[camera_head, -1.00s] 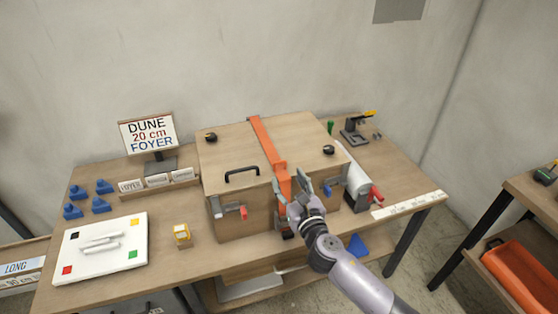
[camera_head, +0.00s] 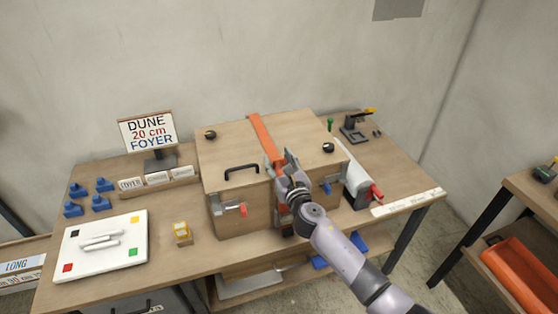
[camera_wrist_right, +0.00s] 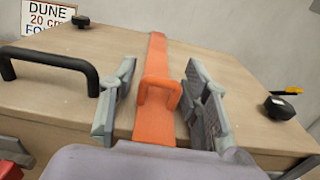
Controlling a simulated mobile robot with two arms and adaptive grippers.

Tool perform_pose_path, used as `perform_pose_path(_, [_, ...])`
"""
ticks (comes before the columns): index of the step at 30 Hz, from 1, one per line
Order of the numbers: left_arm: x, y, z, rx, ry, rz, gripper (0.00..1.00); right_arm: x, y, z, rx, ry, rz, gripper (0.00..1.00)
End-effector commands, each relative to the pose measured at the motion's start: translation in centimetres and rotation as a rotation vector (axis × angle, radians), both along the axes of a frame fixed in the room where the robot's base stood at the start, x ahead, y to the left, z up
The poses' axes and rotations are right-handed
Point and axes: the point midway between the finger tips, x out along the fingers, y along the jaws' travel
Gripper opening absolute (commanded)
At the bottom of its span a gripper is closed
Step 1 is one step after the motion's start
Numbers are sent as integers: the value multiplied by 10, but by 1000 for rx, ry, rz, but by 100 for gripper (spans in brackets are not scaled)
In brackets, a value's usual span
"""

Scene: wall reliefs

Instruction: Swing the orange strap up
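The orange strap (camera_head: 263,133) lies across the top of the wooden box (camera_head: 221,152) and runs to its front edge. In the right wrist view, the strap (camera_wrist_right: 158,60) carries a raised orange loop (camera_wrist_right: 158,96) near that edge. My right gripper (camera_head: 280,162) is at the front top edge of the box, over the strap. In the wrist view, its two fingers (camera_wrist_right: 160,72) are apart, one on each side of the loop, with gaps visible. The strap's lower front part is mostly hidden by my right arm. My left gripper is not in view.
A black handle (camera_head: 241,170) sits on the lid left of the strap, and black knobs (camera_head: 328,147) stand on it. A red-handled latch (camera_head: 242,211) and a blue one (camera_head: 327,188) are on the front.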

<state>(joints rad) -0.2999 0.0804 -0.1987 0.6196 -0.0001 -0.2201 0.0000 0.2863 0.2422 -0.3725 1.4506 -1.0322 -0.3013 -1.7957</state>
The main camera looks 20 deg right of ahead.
Motion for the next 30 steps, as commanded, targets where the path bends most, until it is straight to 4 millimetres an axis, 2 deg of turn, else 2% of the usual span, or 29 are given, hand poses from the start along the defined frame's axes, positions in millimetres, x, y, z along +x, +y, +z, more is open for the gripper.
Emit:
perform_pose_path(2, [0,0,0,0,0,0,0,0,0,0,0,0,0,36])
perform_pose_path(18, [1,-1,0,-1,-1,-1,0,-1,1,0,1,0,3,0])
perform_pose_path(30, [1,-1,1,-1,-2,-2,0,1,2,1,2,0,5,0])
